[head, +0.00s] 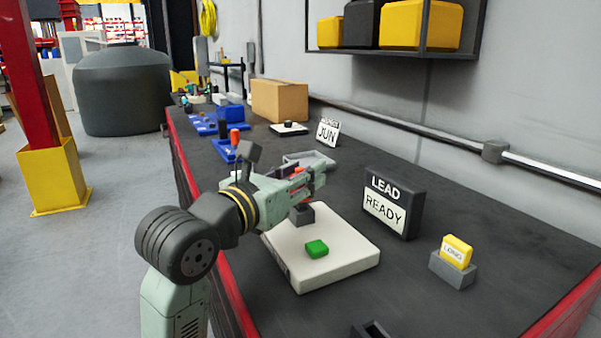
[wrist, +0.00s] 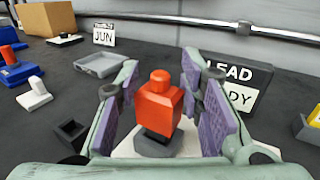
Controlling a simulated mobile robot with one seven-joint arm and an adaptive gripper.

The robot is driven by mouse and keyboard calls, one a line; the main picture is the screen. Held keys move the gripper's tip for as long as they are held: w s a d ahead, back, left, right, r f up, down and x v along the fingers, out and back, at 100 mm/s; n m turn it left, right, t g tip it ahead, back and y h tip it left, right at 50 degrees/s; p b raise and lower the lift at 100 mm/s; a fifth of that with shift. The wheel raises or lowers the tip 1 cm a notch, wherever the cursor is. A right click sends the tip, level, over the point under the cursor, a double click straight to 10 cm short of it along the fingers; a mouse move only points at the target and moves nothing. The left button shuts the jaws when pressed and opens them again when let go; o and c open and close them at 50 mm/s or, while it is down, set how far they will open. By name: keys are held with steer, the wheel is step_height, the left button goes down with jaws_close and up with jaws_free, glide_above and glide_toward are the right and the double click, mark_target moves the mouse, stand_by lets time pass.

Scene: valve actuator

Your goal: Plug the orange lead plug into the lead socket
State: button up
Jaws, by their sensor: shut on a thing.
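The orange plug (wrist: 160,102) stands upright between my gripper's two purple-padded fingers (wrist: 165,105) in the wrist view, and the gripper is shut on it. A round-edged dark grey piece (wrist: 158,145) shows directly below the plug. In the head view my gripper (head: 308,180) is over a dark grey block (head: 302,215), likely the lead socket, on a white plate (head: 335,270). I cannot tell whether the plug is seated in it or just above it. Fingers hide most of the plug in the head view.
A green block (head: 317,248) sits on the plate's near part. The LEAD READY sign (head: 388,205) stands behind right; a yellow block in a grey holder (head: 453,272) is farther right. An empty dark square holder (wrist: 72,132) is left of the fingers. A grey tray (wrist: 100,64) lies behind.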

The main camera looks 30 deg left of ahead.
steer(key=shift+f+b, duration=0.65)
steer(key=shift+f, duration=0.2)
steer(key=o, duration=1.3)
steer(key=shift+c, duration=0.2)
steer(key=s, duration=1.2)
steer(key=shift+a, duration=0.15)
